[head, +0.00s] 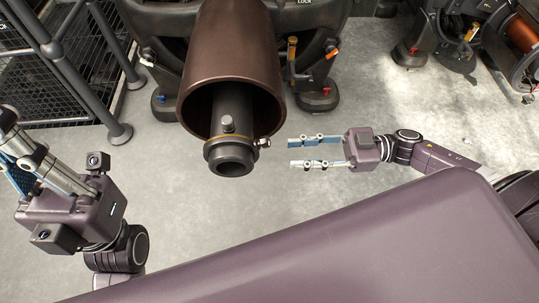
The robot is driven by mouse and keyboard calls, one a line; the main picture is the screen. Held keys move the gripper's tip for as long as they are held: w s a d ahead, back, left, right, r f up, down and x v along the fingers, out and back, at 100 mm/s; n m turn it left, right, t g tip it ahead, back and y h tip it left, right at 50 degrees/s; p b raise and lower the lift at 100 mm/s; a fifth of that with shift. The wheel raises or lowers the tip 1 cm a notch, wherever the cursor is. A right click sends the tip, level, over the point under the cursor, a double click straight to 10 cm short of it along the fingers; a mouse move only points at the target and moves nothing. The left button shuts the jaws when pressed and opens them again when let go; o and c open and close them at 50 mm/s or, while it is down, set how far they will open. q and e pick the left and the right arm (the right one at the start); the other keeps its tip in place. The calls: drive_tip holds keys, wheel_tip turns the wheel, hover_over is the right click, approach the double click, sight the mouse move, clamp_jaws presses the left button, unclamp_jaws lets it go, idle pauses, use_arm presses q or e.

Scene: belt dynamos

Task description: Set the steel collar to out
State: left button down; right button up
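A dark collar (231,156) sits around the end of a dark shaft (231,105) that comes out of a wide brown tube (230,45). It has a grey knob on top, a thin brass-coloured line and a small steel screw (263,142) on its right side. I cannot tell its setting from here. My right gripper (291,153) is open and empty, just right of the collar and apart from it, its fingers pointing left at it. My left gripper (12,150) is at the left edge, far from the collar; its fingertips are partly cut off.
A dark railing (82,80) and mesh cage stand at the upper left. Dark machine feet flank the tube, with an orange-tipped lever (331,53) to its right. More machines (410,52) stand at the upper right. The grey floor below the collar is clear.

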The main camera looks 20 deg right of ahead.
drive_tip(key=b+x, duration=0.1)
drive_tip(key=x, duration=0.6)
drive_tip(key=shift+b, duration=0.4)
drive_tip(key=shift+w+a, duration=0.1)
drive_tip(key=shift+c, duration=0.3)
clamp_jaws()
